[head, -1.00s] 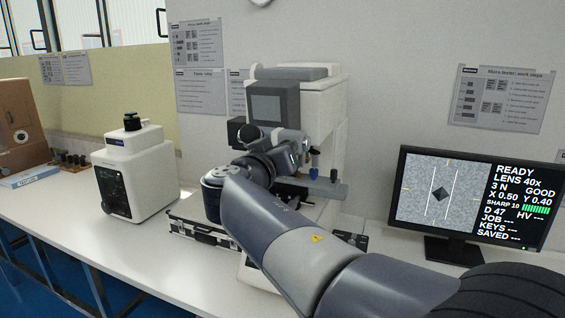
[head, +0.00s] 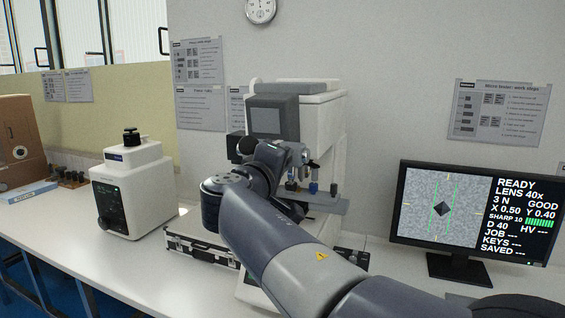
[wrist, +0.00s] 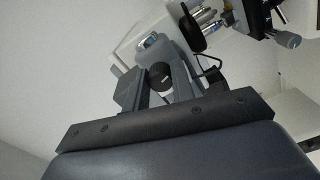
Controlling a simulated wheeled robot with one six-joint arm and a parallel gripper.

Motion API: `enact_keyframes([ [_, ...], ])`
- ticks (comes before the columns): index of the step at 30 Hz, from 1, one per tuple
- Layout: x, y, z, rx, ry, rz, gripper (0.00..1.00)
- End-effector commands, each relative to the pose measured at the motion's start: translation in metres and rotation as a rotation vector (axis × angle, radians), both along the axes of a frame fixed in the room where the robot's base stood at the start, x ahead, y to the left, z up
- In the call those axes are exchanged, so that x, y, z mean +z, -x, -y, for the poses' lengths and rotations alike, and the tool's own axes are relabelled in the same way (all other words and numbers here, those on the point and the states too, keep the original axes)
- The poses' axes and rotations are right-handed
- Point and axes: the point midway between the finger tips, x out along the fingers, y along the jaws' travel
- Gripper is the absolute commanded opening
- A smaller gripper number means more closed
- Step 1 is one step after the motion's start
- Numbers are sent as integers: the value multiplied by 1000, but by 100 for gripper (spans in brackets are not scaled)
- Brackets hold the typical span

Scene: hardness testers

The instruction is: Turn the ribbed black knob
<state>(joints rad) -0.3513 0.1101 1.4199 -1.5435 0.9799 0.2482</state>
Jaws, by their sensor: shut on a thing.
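The ribbed black knob (wrist: 161,77) shows between my gripper's two fingers in the wrist view, with a small light mark on its face. My gripper (wrist: 160,85) is shut on the knob. The knob is on the pale tester (head: 318,125), which has a grey screen and stands on the bench. In the head view my own arm covers the gripper and I cannot make out the knob there. The monitor (head: 440,212) shows a dark diamond between two green lines, with READY, LENS 40x, GOOD, D 40 and HV blank.
A second white tester (head: 133,190) stands to the left. A silver case (head: 200,247) lies between the testers, close to my arm. Metal objectives (wrist: 203,20) and a stage with knobs (wrist: 285,38) are near the gripper. The bench's front left is clear.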

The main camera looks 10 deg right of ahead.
Motion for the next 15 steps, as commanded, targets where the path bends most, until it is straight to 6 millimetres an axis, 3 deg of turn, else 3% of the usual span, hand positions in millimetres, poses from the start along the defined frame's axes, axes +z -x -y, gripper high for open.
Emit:
enact_keyframes([
  [15,0,0,0,-1,143,-106,1],
])
